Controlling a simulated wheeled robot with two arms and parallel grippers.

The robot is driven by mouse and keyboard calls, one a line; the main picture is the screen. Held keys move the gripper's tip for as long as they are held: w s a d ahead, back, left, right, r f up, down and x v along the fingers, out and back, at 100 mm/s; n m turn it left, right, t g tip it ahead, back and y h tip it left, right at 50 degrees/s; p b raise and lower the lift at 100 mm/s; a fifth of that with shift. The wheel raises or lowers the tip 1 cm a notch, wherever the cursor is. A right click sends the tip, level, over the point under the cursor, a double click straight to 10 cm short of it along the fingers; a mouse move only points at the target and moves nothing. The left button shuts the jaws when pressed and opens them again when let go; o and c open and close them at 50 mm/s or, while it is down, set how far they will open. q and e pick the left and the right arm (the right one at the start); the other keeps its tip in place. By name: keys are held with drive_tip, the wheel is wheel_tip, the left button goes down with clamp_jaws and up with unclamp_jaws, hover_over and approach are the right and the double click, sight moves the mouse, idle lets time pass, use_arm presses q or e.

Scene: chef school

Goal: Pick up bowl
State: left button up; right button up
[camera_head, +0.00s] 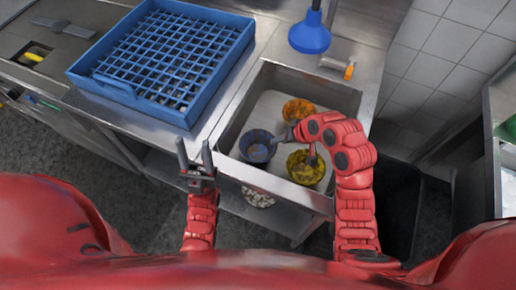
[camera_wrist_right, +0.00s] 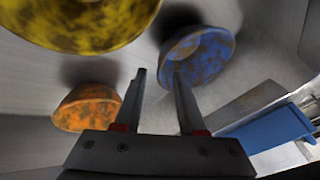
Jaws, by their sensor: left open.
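A blue bowl (camera_head: 257,148), worn and stained, stands in the left front of the metal sink. An orange bowl (camera_head: 299,109) is farther back, and a yellow bowl (camera_head: 304,169) is at the front right. My right gripper (camera_wrist_right: 160,83) is open over the sink among the bowls, with nothing between its fingers. In the right wrist view the blue bowl (camera_wrist_right: 199,57) lies just beyond the right-hand finger, the orange bowl (camera_wrist_right: 86,108) is at left and the yellow bowl (camera_wrist_right: 80,22) at the top. My left gripper (camera_head: 194,155) is open and empty in front of the counter edge.
A blue dish rack (camera_head: 118,88) sits on the counter left of the sink. A blue plunger (camera_head: 310,35) and an orange-tipped tap (camera_head: 348,71) are behind it. The sink's walls (camera_head: 318,85) surround the bowls. A pale speckled bowl (camera_head: 258,198) is on the shelf below.

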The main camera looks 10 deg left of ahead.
sight(258, 149)
drive_tip(key=p+x, duration=0.1)
drive_tip(key=x, duration=0.2)
drive_tip(key=shift+w+a, duration=0.15)
drive_tip(key=shift+a, duration=0.1)
drive_tip(key=shift+w+a+f, duration=0.1)
drive_tip(key=shift+w+f, duration=0.05)
drive_tip(key=shift+f, duration=0.3)
clamp_jaws()
idle(0.9)
